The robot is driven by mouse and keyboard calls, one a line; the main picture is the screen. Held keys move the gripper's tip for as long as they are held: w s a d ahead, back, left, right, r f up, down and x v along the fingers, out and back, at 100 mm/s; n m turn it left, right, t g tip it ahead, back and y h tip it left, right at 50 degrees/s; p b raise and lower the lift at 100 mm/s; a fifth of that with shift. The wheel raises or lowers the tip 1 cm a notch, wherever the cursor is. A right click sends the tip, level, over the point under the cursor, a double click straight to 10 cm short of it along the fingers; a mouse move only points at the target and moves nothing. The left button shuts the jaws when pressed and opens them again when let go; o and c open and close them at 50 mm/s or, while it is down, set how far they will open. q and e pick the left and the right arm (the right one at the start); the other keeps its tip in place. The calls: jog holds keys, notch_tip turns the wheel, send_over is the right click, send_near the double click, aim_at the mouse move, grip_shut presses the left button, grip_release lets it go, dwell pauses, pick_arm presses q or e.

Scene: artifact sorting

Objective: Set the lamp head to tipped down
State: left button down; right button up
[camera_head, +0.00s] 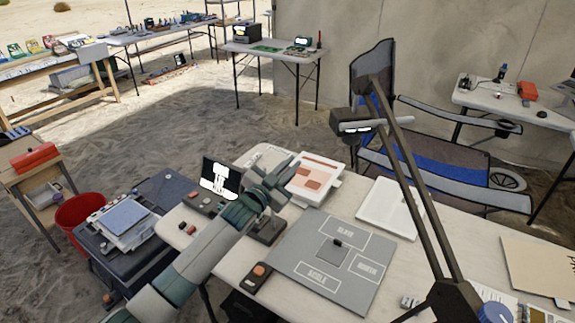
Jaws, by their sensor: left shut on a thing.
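The desk lamp has two long dark arm bars (412,170) rising from its dark base (452,302) at the front right of the table. The lamp head (353,121) is a dark box at the upper end, with a bright white strip on its lower side and a pale grey bar (373,126) at its right. My left gripper (277,180) is over the table's left part, well to the left of and below the lamp head in the picture, apart from it. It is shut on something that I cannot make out. My right gripper is out of view.
A grey sorting mat (330,292) lies on the table (225,270). A dark block (267,230) stands just below my left gripper. A blue folding chair (415,178) stands behind the lamp.

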pick_arm(q)
jog(key=shift+s+d+f+m, duration=0.2)
jog(key=shift+f+m, duration=0.1)
jog(key=shift+f, duration=0.15)
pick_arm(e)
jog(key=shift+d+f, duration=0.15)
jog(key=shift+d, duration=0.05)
pick_arm(q)
jog(key=c, duration=1.8)
grip_release()
jog(key=shift+c, duration=0.2)
jog(key=shift+r, duration=0.1)
jog(key=shift+s+a, duration=0.45)
jog(key=shift+s, duration=0.05)
jog(key=b+v, duration=0.3)
jog(key=v, duration=1.3)
jog(key=shift+b, duration=0.4)
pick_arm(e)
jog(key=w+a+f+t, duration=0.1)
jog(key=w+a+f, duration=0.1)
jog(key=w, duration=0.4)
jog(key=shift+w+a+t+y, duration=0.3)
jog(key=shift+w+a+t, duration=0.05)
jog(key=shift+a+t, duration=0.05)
